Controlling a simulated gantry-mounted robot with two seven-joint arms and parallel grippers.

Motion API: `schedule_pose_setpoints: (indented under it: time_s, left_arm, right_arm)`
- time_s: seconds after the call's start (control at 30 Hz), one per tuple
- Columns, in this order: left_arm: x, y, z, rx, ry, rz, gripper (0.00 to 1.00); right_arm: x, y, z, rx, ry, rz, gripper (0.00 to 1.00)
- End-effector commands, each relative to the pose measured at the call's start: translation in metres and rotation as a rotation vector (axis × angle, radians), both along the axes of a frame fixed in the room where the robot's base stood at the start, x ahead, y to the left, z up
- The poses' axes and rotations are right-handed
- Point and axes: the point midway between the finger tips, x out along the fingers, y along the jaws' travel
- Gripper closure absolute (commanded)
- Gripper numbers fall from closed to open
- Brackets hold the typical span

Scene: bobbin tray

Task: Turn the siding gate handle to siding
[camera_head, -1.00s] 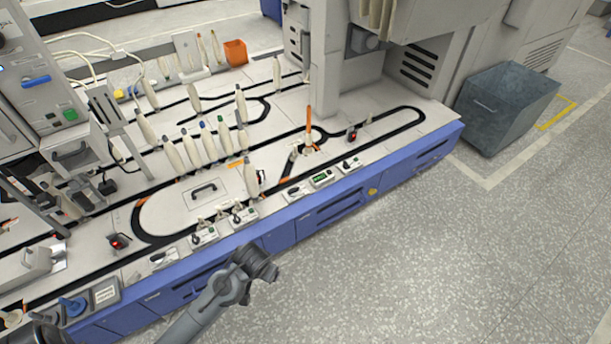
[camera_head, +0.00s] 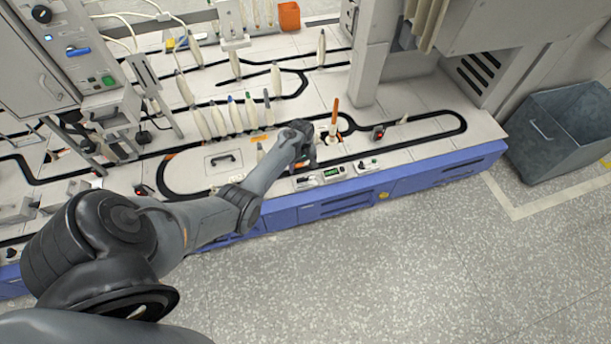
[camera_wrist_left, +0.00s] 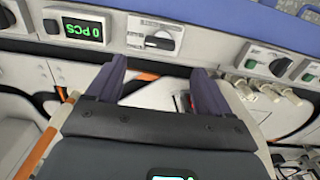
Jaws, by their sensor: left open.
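A black rotary handle (camera_wrist_left: 160,42) sits on a light plate on the front panel, beside a green counter display (camera_wrist_left: 82,29). It may be the siding gate handle; I can read no label. In the head view the same handle (camera_head: 306,181) shows left of the counter (camera_head: 333,173). My left gripper (camera_head: 307,162) is over the tabletop just behind that panel. In the left wrist view my left gripper (camera_wrist_left: 158,70) is open and empty, its two dark fingers pointing at the panel, with the handle beyond the fingertips, apart from them. My right gripper is not in view.
An orange-topped spindle (camera_head: 334,118) stands close to the gripper, and several bobbins (camera_head: 233,115) stand behind it. Another switch plate (camera_head: 367,164) lies right of the counter. Black track (camera_head: 440,114) loops over the white table. The floor in front is clear.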

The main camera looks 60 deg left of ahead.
Motion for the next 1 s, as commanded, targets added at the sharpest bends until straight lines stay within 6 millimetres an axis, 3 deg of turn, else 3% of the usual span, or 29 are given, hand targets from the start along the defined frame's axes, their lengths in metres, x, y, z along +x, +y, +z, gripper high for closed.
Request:
schedule_pose_setpoints:
  time_s: [0.03, 0.2, 0.5, 1.0]
  left_arm:
    - [0.000, 0.000, -0.014, 0.000, 0.001, -0.001, 0.19]
    - [0.000, 0.000, -0.043, 0.000, 0.001, -0.003, 0.19]
    - [0.000, 0.000, -0.080, 0.003, 0.000, -0.004, 0.19]
    - [0.000, 0.000, -0.089, 0.002, 0.000, -0.004, 0.19]
  right_arm:
    - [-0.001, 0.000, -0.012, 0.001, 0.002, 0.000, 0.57]
    - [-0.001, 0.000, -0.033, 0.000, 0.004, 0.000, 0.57]
    - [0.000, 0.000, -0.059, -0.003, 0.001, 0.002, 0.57]
    - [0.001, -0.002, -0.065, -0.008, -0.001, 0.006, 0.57]
